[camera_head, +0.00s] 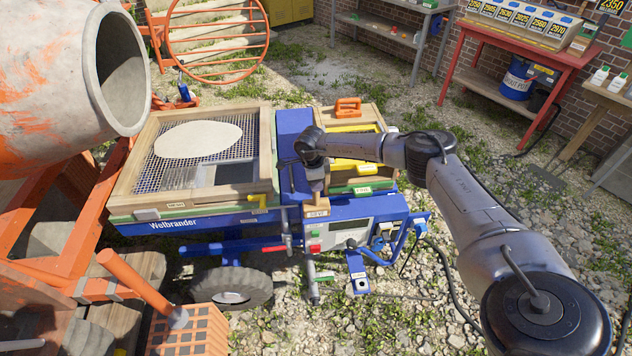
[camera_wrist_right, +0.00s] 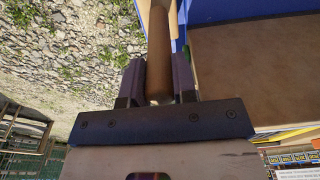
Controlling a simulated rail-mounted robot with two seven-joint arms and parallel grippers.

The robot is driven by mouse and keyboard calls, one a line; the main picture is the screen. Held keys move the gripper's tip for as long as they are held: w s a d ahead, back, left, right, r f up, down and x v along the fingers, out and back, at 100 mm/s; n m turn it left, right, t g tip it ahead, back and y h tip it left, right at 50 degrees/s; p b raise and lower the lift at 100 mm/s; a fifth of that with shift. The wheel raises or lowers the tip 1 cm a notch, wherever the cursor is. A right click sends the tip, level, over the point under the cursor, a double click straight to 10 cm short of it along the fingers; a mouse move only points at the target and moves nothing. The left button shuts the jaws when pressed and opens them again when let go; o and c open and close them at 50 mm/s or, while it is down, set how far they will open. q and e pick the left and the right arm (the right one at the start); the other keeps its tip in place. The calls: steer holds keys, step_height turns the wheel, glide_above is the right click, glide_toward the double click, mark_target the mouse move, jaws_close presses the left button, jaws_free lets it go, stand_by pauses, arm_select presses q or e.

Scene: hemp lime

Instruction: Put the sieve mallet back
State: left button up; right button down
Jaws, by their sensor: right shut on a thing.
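The mallet's round wooden handle (camera_wrist_right: 159,45) sits between the two dark fingers of my right gripper (camera_wrist_right: 159,78) in the right wrist view. My right gripper (camera_head: 315,183) is shut on it and points down at the front of the blue machine, right of the sieve. Its fingertips and the mallet are small and partly hidden in the head view. A small wooden block labelled SIEVE (camera_head: 317,212) shows just below the gripper; I cannot tell whether they touch or whether it is a holder. My left gripper is in neither view.
The blue Welbrander machine (camera_head: 175,225) carries a framed mesh sieve (camera_head: 122,200) with a pale oval on it. A control box (camera_head: 345,235) is right of the SIEVE block. A concrete mixer drum (camera_head: 60,80) stands left. A red table (camera_head: 500,50) stands back right.

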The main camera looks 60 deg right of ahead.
steer(key=c, duration=1)
jaws_free()
steer(key=shift+o, duration=0.9)
step_height(320, 180, up, 14)
steer(key=w+p, duration=0.1)
steer(key=p, duration=0.1)
steer(key=shift+a, duration=0.4)
steer(key=shift+f, duration=0.1)
